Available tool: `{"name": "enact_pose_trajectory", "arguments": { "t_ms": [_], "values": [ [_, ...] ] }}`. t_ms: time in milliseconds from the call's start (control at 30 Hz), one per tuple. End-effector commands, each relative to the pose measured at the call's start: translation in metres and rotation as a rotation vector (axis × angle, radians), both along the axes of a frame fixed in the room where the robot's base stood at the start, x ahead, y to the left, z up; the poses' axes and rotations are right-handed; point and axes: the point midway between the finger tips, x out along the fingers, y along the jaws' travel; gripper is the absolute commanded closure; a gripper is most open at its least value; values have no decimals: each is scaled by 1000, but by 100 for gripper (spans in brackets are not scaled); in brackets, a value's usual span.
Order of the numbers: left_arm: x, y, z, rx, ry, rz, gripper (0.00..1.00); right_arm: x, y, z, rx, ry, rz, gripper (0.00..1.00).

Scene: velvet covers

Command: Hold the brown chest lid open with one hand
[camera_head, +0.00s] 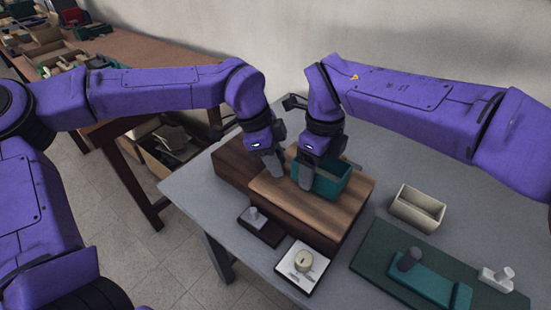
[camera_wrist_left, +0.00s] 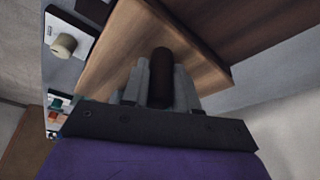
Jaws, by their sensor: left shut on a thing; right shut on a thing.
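The brown chest (camera_head: 285,215) stands on the grey table, with a lighter wooden top surface (camera_head: 325,212); this surface also fills the middle of the left wrist view (camera_wrist_left: 120,55). I cannot tell how far the lid is raised. My left gripper (camera_head: 278,172) is at the chest's far left part. In the left wrist view it is shut on a dark brown cylindrical handle (camera_wrist_left: 161,75). My right gripper (camera_head: 304,182) is shut on the near left wall of a teal bin (camera_head: 330,182), at the wooden surface. The bin's underside is hidden.
A dark brown block (camera_head: 236,163) sits at the chest's left. A cream bin (camera_head: 417,208) and a green board (camera_head: 373,262) are at right.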

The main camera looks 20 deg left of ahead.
Motion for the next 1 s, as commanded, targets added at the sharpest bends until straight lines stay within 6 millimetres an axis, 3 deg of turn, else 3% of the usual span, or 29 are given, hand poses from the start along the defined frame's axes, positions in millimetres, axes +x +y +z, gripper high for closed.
{"name": "enact_pose_trajectory", "arguments": {
  "t_ms": [367, 1000],
  "values": [
    [1, 3, 1, -1, -1, 3, 100, 0, 0, 0, 0, 0, 0, 55],
    [14, 56, 1, -1, -3, 4, 100, 0, 0, 0, 0, 0, 0, 55]
  ]
}}
